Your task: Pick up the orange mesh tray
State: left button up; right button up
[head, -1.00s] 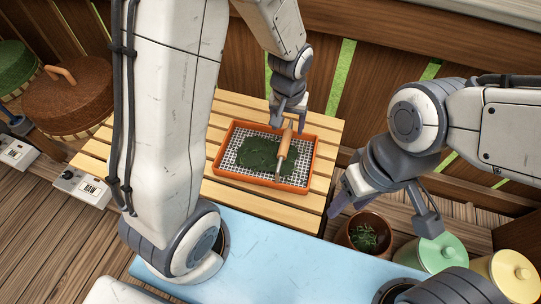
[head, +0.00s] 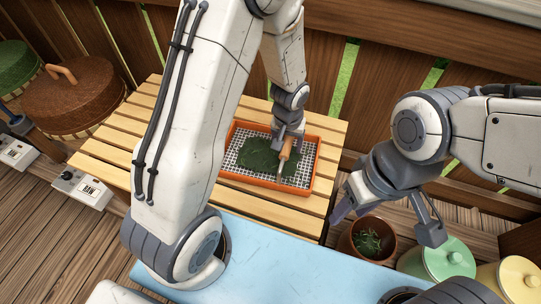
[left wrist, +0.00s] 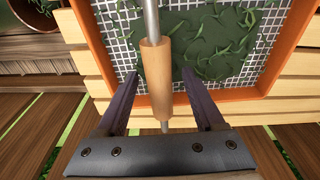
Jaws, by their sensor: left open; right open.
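The orange mesh tray (head: 262,182) lies on the slatted wooden table, with dark green leaves (head: 258,158) spread on its white mesh. A tool with a wooden handle (head: 286,149) and a metal rod lies over the tray's right part. My left gripper (head: 289,137) is open at the far side of the tray. In the left wrist view its fingers (left wrist: 158,76) stand on either side of the wooden handle (left wrist: 155,85), with gaps on both sides. The orange rim (left wrist: 265,110) also shows there. My right gripper (head: 385,224) is open and empty, right of the table.
A brown pot (head: 361,250) with green leaves stands below my right gripper, beside a green canister (head: 437,262) and a yellow canister (head: 512,277). A pale blue surface (head: 285,252) lies in front. Lidded baskets (head: 75,95) stand at the left. A wooden fence runs behind.

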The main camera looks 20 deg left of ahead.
pick_arm(q)
grip_shut()
dwell(1.3)
